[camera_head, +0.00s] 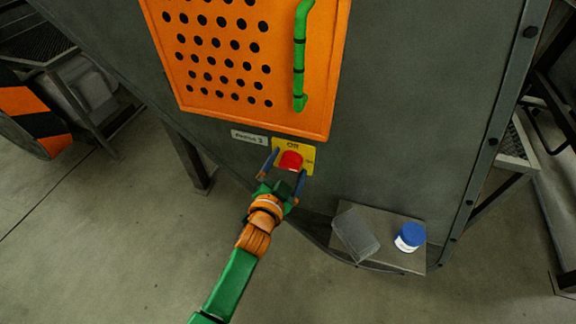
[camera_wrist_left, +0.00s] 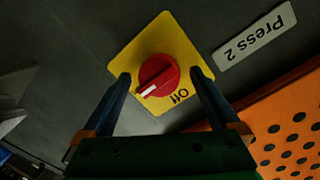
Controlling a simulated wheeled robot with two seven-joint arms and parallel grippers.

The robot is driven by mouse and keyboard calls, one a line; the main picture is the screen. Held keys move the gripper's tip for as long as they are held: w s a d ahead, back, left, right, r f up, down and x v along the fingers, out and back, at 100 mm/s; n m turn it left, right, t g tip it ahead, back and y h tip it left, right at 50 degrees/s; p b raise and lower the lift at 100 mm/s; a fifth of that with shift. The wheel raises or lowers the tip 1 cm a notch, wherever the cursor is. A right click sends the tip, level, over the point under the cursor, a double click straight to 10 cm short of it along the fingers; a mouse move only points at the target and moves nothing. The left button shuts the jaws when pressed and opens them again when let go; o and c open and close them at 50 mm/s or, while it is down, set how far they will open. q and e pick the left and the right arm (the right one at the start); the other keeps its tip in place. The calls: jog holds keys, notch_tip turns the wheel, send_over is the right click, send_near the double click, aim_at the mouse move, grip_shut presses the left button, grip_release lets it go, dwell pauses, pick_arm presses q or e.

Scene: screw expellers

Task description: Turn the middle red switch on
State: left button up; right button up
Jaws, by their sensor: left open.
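The red switch (camera_head: 291,160) is a round red knob on a yellow square plate (camera_head: 279,146) on the grey machine wall, below an orange panel. In the left wrist view the red knob (camera_wrist_left: 160,72) has a white mark that points to the lower left, away from the upside-down "Off" label beside it on the yellow plate (camera_wrist_left: 158,34). My left gripper (camera_head: 286,166) is open, with one finger on each side of the knob. In the left wrist view its fingertips (camera_wrist_left: 160,75) lie over the plate's edges, and I cannot tell whether they touch the knob. My right gripper is not in view.
An orange perforated panel (camera_head: 225,100) with a green handle (camera_head: 299,60) is above the switch. A "Press 2" sign (camera_wrist_left: 255,36) is beside the plate.

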pick_arm(q)
jog(key=p+v, duration=0.1)
jog(key=v, duration=0.6)
jog(key=s+a+f+n+g+y+p, duration=0.1)
jog(key=s+a+f+n+g+p, duration=0.1)
jog(key=s+a+f+g+p, duration=0.5)
jog(key=s+f+n+g+y, duration=0.15)
jog(key=s+f, duration=0.45)
jog(key=f, duration=0.6)
jog(key=s+a+f+n+g+p, duration=0.1)
jog(key=s+a+f+g, duration=0.1)
jog(key=s, duration=0.5)
jog(key=s+a+f+n+g+y+p, duration=0.1)
jog(key=s+a+f+n+g, duration=0.1)
jog(key=s+a, duration=0.2)
jog(key=s+a+f+n+g+y+p, duration=0.1)
jog(key=s+a+f+g, duration=0.1)
jog(key=s, duration=0.8)
jog(key=shift+s+a+f+n+p, duration=0.3)
jog(key=shift+a+f+n, duration=0.05)
jog(key=shift+a, duration=0.5)
jog(key=shift+y, duration=0.25)
